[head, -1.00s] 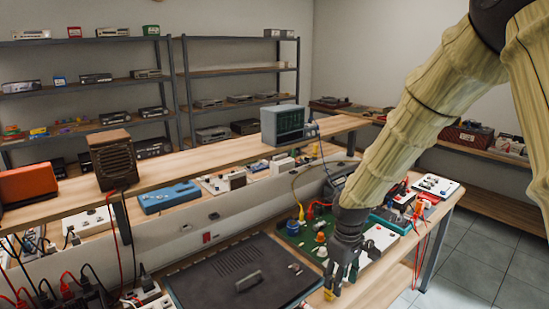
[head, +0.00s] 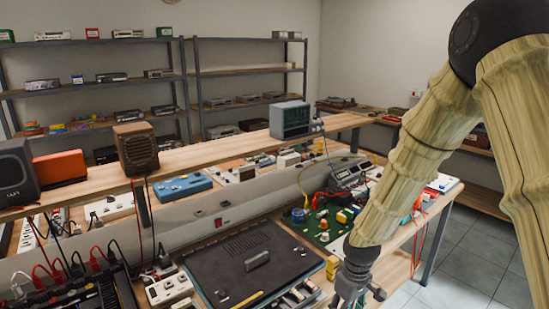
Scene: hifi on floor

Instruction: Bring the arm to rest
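My arm comes down from the upper right of the head view in a pale ribbed sleeve with a dark joint at the top. My gripper (head: 355,294) is at the bottom of the picture, by the workbench's front edge, to the right of the dark flat hi-fi unit (head: 235,271). Its fingertips are partly cut off by the frame, so whether it is open or shut is unclear. I see no object clearly held in it.
A green circuit board (head: 318,224) with parts lies behind the gripper. A raised shelf (head: 85,187) carries a brown speaker (head: 136,149), an orange box (head: 60,167) and a grey instrument (head: 290,119). Cables hang at left. Tiled floor (head: 470,258) shows at right.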

